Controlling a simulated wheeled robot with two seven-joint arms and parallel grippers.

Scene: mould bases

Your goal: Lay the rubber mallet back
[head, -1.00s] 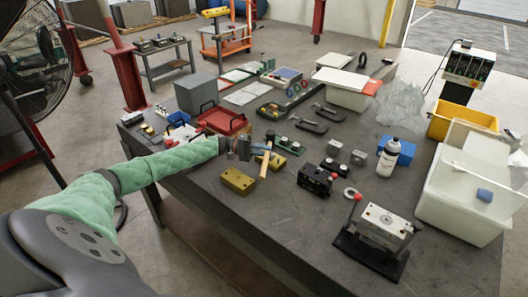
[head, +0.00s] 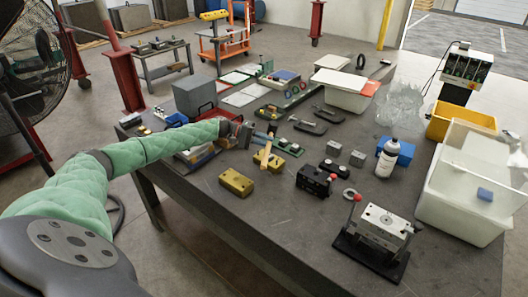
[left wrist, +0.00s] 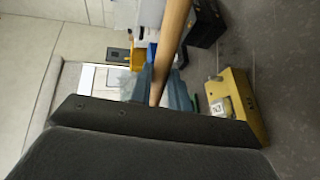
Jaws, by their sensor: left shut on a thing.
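The rubber mallet shows by its pale wooden handle (head: 265,156), which stands out above the dark table beside a yellow block (head: 275,164). My left gripper (head: 264,141) is shut on this handle. In the left wrist view the handle (left wrist: 172,45) runs from the top edge down between the two blue-grey fingers (left wrist: 157,88). I cannot make out the mallet's head in either view. My right gripper is not in view.
Another yellow block (head: 236,183) lies nearer the front edge. Black clamps (head: 310,126), a black fixture (head: 314,180) and a white bottle (head: 387,158) stand to the right. The front middle of the table (head: 270,215) is clear.

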